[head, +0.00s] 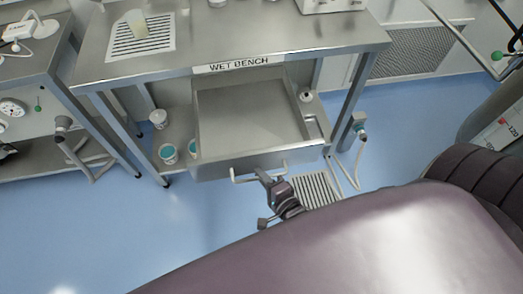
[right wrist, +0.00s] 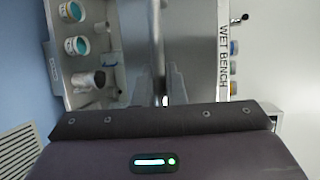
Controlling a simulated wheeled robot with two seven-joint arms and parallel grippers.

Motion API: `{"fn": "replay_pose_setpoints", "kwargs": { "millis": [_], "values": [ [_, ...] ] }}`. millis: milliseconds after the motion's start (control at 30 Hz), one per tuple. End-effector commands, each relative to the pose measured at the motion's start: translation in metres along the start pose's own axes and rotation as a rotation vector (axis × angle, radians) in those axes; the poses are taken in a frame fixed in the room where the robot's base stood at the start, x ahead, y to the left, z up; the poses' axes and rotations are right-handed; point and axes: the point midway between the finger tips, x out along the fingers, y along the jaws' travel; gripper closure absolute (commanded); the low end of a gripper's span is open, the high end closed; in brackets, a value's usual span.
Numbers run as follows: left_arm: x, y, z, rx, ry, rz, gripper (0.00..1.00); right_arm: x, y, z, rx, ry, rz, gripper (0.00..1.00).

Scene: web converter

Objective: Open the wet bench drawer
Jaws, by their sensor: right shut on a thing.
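The wet bench (head: 230,52) is a steel table with a "WET BENCH" label, which also shows sideways in the right wrist view (right wrist: 224,50). Its steel drawer (head: 250,112) stands well out from under the top, and its inside looks empty. The drawer's pale bar handle (head: 240,179) runs along the drawer front. My right gripper (head: 265,177) is shut on the handle near its middle. In the right wrist view, its fingers (right wrist: 165,85) close around the bar, partly hidden by the gripper body. My left gripper is not in view.
Several tubs, one of them here (head: 168,153), stand on the lower shelf (head: 180,135). A floor grate (head: 318,188) lies right of the gripper, with a hose (head: 358,165) by the bench leg. A beaker (head: 137,24) stands on the bench top. Blue floor (head: 130,220) is clear at left.

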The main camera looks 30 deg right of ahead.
Motion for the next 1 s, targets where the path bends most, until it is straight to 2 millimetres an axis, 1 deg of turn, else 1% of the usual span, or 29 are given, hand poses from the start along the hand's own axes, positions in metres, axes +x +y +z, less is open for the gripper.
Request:
{"fn": "replay_pose_setpoints", "kwargs": {
  "millis": [167,200,333,367,667,767,1000],
  "values": [
    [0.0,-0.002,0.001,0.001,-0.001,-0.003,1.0,0.0,0.0,0.0,0.001,0.0,0.0,1.0],
    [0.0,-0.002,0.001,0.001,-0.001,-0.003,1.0,0.0,0.0,0.0,0.001,0.0,0.001,0.87],
    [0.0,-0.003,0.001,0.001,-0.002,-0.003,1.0,0.0,0.0,0.0,0.001,0.0,0.001,0.7],
    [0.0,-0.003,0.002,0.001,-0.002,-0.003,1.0,0.0,0.0,0.0,0.001,0.0,0.001,0.68],
    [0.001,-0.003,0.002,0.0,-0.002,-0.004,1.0,-0.002,0.001,0.0,0.001,0.001,0.002,0.68],
    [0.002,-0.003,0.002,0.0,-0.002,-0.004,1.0,-0.012,0.002,0.0,0.001,0.001,0.004,0.68],
    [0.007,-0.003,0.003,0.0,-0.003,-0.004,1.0,-0.054,0.002,0.0,0.001,0.001,0.005,0.68]
  ]
}}
